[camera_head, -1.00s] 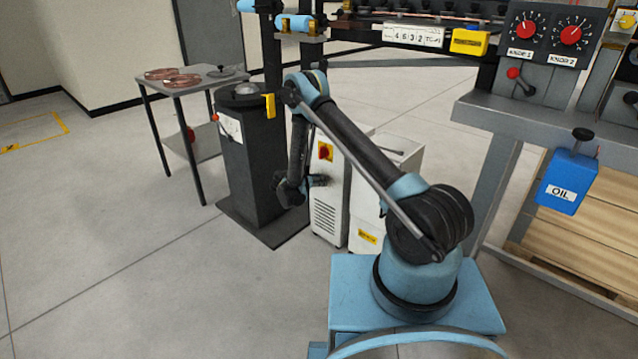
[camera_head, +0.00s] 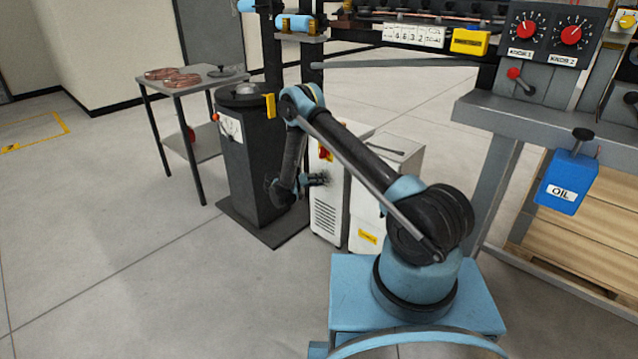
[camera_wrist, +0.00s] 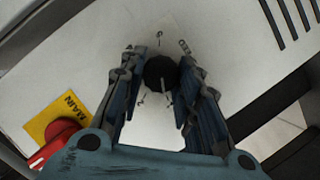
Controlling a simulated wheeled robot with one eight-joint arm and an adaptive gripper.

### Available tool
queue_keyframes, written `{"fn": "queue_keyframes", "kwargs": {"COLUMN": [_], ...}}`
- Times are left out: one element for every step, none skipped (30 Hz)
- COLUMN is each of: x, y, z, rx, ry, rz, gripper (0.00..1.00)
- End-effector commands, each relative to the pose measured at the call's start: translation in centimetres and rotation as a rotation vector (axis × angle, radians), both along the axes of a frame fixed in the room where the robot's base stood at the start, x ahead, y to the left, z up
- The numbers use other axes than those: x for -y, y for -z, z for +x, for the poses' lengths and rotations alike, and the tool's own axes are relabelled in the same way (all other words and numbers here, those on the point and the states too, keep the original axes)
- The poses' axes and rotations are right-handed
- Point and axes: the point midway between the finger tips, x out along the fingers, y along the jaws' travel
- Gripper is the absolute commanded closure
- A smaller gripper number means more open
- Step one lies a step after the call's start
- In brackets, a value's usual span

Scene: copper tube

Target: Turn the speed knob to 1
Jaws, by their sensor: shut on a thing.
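The speed knob (camera_wrist: 161,73) is a round black knob on a white panel in the wrist view. A pale pointer line on it runs toward the bottom of that picture. Small marks ring it, too blurred to read surely. My gripper (camera_wrist: 159,66) is shut on the knob, one finger at each side. The fingers hide parts of the dial's left and right. In the head view, my gripper (camera_head: 318,179) is at the white cabinet (camera_head: 328,208), and the knob is hidden there.
A red switch (camera_wrist: 57,133) on a yellow MAIN plate (camera_wrist: 54,115) is left of my gripper. Dark vent slots (camera_wrist: 289,18) lie at upper right. A black pedestal (camera_head: 247,165) stands close to the left of the cabinet. The floor in front is clear.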

Motion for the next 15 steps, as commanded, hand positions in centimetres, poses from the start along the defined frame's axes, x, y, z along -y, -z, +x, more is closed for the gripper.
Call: {"fn": "queue_keyframes", "kwargs": {"x": [-0.36,-0.38,-0.39,-0.39,-0.40,-0.41,-0.42,-0.43,-0.43,-0.44,-0.44,-0.44,-0.45,-0.45,-0.45], "y": [0.08,0.09,0.11,0.12,0.14,0.16,0.17,0.17,0.17,0.17,0.17,0.17,0.17,0.18,0.18], "z": [0.23,0.25,0.26,0.25,0.25,0.26,0.26,0.27,0.27,0.28,0.28,0.28,0.27,0.26,0.26], "rx": [-0.017,-0.027,-0.042,-0.051,-0.060,-0.071,-0.079,-0.085,-0.094,-0.099,-0.103,-0.108,-0.111,-0.115,-0.117], "ry": [-0.008,-0.008,-0.008,-0.008,-0.008,-0.008,-0.009,-0.009,-0.009,-0.010,-0.010,-0.009,-0.009,-0.010,-0.010], "rz": [-0.021,-0.035,-0.054,-0.066,-0.078,-0.091,-0.101,-0.109,-0.119,-0.127,-0.132,-0.139,-0.144,-0.147,-0.151], "gripper": [0.94,0.94,0.94,0.94,0.94,0.94,0.94,0.94,0.94,0.94,0.94,0.94,0.94,0.94,0.94]}}
